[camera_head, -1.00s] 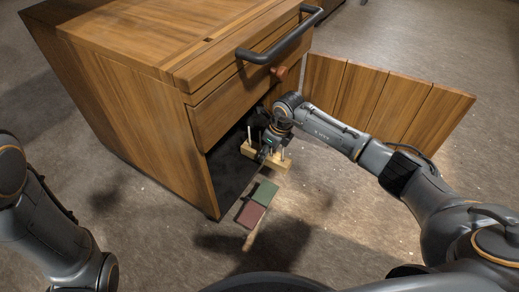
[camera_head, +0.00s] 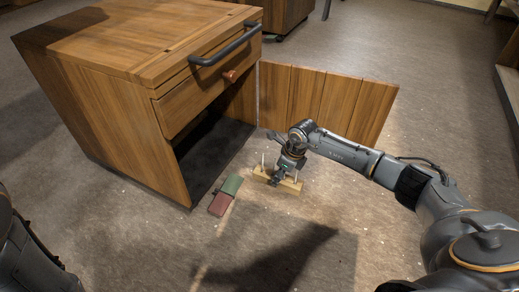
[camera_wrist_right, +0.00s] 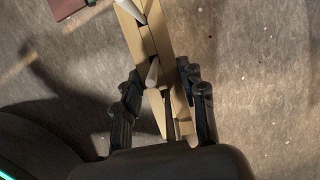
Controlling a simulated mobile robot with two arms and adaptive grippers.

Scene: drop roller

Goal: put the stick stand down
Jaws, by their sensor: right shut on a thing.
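The stick stand (camera_head: 290,186) is a light wooden bar with pale upright sticks. It is outside the cabinet, in front of its open lower compartment, at or just above the floor; I cannot tell whether it touches. My right gripper (camera_head: 280,177) is shut on the stand from above and hides its middle. In the right wrist view the stand (camera_wrist_right: 150,45) runs up between the fingers of my right gripper (camera_wrist_right: 165,100). My left gripper is out of view; only part of my left arm shows at the left edge of the head view.
A wooden cabinet (camera_head: 115,125) stands at the left, its door (camera_head: 325,98) open and its drawer (camera_head: 205,98) shut. A green block (camera_head: 231,185) and a red block (camera_head: 219,204) lie on the floor left of the stand. The floor (camera_head: 390,250) in front is clear.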

